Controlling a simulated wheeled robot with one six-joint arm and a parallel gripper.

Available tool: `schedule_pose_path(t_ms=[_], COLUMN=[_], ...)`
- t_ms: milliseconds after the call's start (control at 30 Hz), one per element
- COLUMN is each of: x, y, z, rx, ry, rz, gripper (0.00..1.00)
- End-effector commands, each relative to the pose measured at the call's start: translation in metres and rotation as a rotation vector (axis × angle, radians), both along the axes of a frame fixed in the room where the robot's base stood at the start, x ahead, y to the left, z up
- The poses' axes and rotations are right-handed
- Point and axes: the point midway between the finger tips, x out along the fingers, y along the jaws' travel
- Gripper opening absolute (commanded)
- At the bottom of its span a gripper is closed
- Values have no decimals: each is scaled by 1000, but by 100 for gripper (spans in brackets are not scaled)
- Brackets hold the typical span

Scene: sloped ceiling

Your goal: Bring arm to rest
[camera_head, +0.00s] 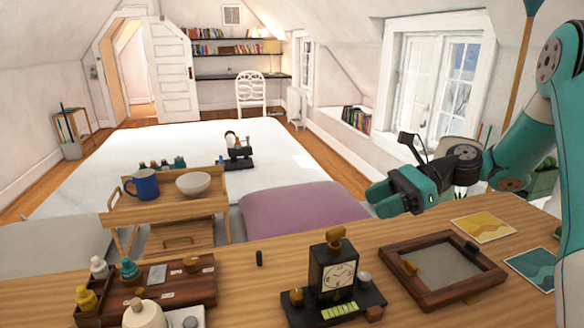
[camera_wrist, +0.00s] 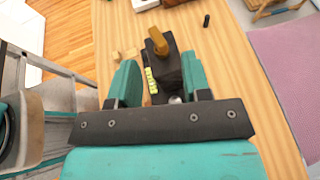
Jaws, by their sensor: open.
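My arm (camera_head: 530,140) reaches in from the right in the head view, teal with dark joints. My gripper (camera_head: 375,198) hangs above the far side of the wooden table (camera_head: 235,262), to the left of the window. In the wrist view my gripper (camera_wrist: 158,85) has its two teal fingers spread apart, with nothing held between them. Beyond the fingers the dark clock (camera_wrist: 176,68) stands on the table; it also shows in the head view (camera_head: 333,268), upright on a black base.
A framed wooden tray (camera_head: 398,287) and two coloured cards (camera_head: 484,227) lie on the table's right. A wooden box (camera_head: 150,305) with small bottles stands at the left. Behind are a purple cushion (camera_head: 305,208) and a small stand with a blue mug (camera_head: 143,184) and white bowl (camera_head: 193,183).

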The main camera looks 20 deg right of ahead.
Motion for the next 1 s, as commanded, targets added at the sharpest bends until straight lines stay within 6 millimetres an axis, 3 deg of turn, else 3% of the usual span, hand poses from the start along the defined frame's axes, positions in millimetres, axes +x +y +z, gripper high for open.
schedule_pose_path(t_ms=[133, 267, 400, 533, 700, 800, 1000], x=[-2, -17, -59, -112, -173, -196, -211], y=[14, 61, 123, 160, 175, 174, 170], z=[5, 17, 32, 40, 43, 42, 41], rx=[-43, -189, -384, -512, -587, -597, -597], ry=[-54, -257, -604, -943, -1313, -1453, -1559], rz=[53, 252, 618, 995, 1429, 1600, 1738], gripper=[44, 44, 44, 44, 44, 44, 44])
